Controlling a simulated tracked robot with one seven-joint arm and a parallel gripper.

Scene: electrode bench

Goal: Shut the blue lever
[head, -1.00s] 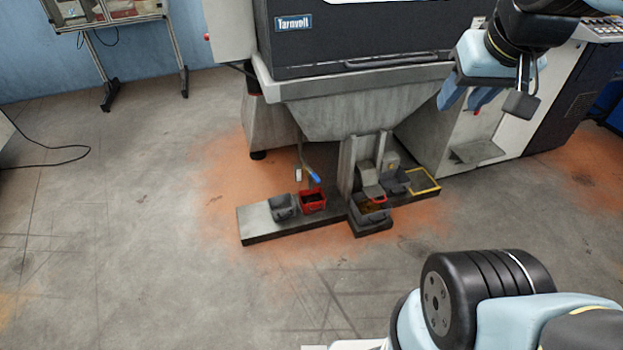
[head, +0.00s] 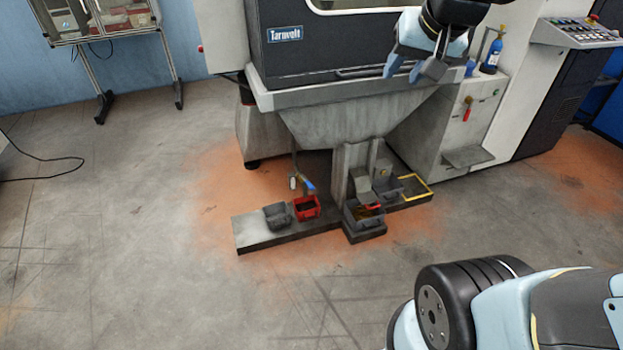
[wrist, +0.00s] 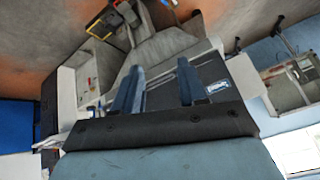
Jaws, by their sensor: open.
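The blue lever (head: 308,187) is a small blue handle under the left part of the machine's hopper, just above a red bin. It is small in the head view, and I cannot tell its exact setting. My gripper (head: 402,72) is open and empty, up in front of the machine's dark front panel, well above and to the right of the lever. In the wrist view my gripper's two blue fingers (wrist: 157,92) stand apart with nothing between them. I cannot make out the lever clearly there.
A red bin (head: 306,208) and a grey bin (head: 277,216) stand on a low plinth (head: 262,238). Another grey bin (head: 364,219) is under the chute, beside a yellow-edged tray (head: 414,193). The hopper (head: 350,115) overhangs them. Floor in front is clear.

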